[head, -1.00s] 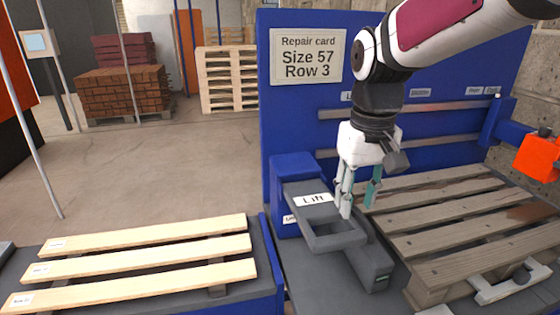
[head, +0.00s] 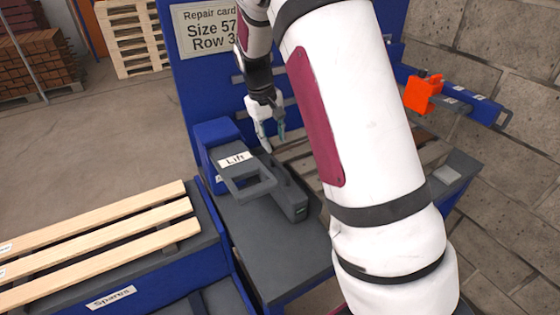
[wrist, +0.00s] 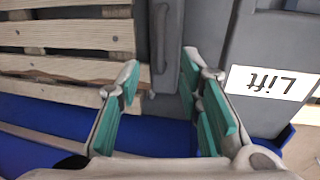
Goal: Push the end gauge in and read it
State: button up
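An orange block (head: 423,93) sits on a blue bar (head: 468,102) with small labels at the right, in the head view. It may be the end gauge; I cannot read any marking on it. My gripper (head: 271,140) is well to its left, above the far side of the grey handle marked Lift (head: 250,181). The Lift label (wrist: 272,82) shows upside down at the right there. My white arm hides much of the pallet in the head view.
A slatted pallet (wrist: 65,35) lies beside the lift. The repair card (head: 208,31) on the blue panel reads Size 57, Row 3. Pale spare boards (head: 110,231) lie on the rack marked Spares (head: 111,297). A block wall (head: 520,190) stands at the right.

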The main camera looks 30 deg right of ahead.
aim_at(280, 166)
jog(key=f, duration=0.3)
jog(key=d+f, duration=0.1)
jog(key=f, duration=0.2)
jog(key=d+f+p, duration=0.1)
jog(key=f, duration=0.3)
grip_shut()
